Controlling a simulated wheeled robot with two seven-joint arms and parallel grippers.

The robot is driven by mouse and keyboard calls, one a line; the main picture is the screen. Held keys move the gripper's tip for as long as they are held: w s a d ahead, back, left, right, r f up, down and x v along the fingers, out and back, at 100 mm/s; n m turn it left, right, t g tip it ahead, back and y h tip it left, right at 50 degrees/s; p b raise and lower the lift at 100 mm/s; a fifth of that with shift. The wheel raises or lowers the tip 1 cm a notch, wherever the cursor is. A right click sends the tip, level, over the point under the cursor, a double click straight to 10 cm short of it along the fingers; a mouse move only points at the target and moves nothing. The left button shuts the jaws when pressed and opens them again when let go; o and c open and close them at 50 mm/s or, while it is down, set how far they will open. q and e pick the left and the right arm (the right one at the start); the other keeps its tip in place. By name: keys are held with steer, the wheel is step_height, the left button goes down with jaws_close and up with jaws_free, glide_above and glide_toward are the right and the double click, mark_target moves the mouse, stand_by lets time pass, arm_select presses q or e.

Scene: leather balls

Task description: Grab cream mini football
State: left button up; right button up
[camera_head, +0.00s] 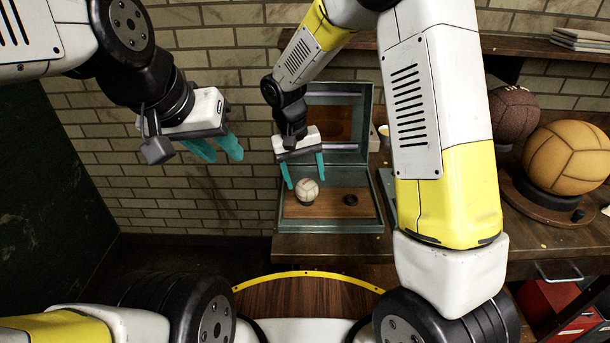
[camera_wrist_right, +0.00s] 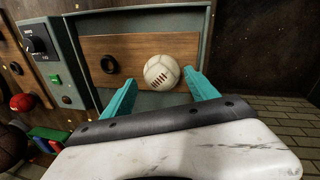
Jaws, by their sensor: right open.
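The cream mini football (camera_head: 307,190) is a small pale ball with dark stitching. It rests on the wooden board (camera_head: 330,212) inside the open grey-green case. In the right wrist view the ball (camera_wrist_right: 162,72) shows just beyond and between the fingertips. My right gripper (camera_head: 305,182) is open, its teal fingers pointing down with the ball between or just past their tips; I see no grip on it. It also shows in the right wrist view (camera_wrist_right: 160,92). My left gripper (camera_head: 222,152) hangs empty at the left in front of the brick wall, its two teal fingers apart.
A dark ring (camera_head: 350,199) sits on the board right of the ball. The case's raised lid (camera_head: 338,94) stands behind. A tan ball (camera_head: 566,158) and a brown ball (camera_head: 513,113) are on the bench at right. A control box (camera_wrist_right: 48,60) adjoins the case.

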mark_target(304, 181)
steer(key=f, duration=0.5)
steer(key=shift+w+d+f, duration=0.15)
steer(key=shift+w+d, duration=0.05)
steer(key=shift+d, duration=0.05)
steer(key=shift+c, duration=0.5)
steer(key=c, duration=1.3)
